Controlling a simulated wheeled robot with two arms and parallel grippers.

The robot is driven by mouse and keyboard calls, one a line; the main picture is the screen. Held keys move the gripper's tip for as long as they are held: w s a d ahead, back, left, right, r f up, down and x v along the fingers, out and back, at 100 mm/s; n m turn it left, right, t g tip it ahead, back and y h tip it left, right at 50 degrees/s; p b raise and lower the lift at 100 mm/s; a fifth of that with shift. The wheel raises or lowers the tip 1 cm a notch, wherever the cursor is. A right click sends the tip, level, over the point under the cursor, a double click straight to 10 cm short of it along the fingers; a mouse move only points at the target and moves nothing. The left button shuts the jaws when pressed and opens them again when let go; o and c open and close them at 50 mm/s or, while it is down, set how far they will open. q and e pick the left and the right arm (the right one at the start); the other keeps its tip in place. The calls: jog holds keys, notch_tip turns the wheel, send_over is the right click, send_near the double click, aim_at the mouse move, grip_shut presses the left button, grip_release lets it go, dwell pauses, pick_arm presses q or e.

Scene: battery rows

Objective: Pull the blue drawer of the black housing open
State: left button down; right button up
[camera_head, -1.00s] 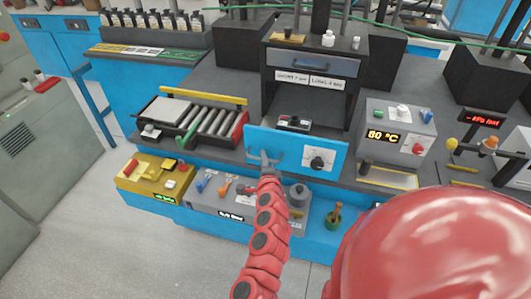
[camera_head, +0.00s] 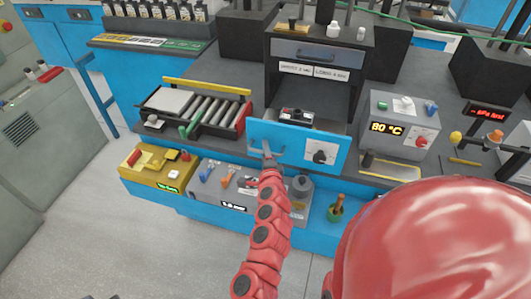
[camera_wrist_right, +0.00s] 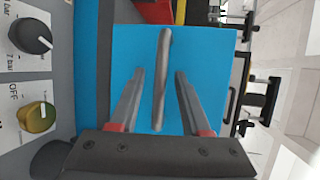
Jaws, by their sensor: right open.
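The black housing (camera_head: 360,62) stands on the bench at centre, with a dark open bay. The blue drawer front (camera_head: 292,150) is at the bottom of the bay, with a dial on its right half. My right gripper (camera_head: 266,148) is at this handle. In the right wrist view its open fingers (camera_wrist_right: 159,75) lie one on each side of the handle (camera_wrist_right: 163,55), with visible gaps. My left gripper is not recognisable in view.
A roller tray (camera_head: 205,108) stands left of the housing, and a grey box reading 80 °C (camera_head: 400,103) stands right. Below are a yellow box (camera_head: 150,178) and a grey control panel (camera_head: 235,200). Open floor (camera_head: 100,240) lies at the lower left.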

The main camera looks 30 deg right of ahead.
jog(key=p+v, duration=0.4)
jog(key=v, duration=1.3)
jog(key=shift+s, duration=0.25)
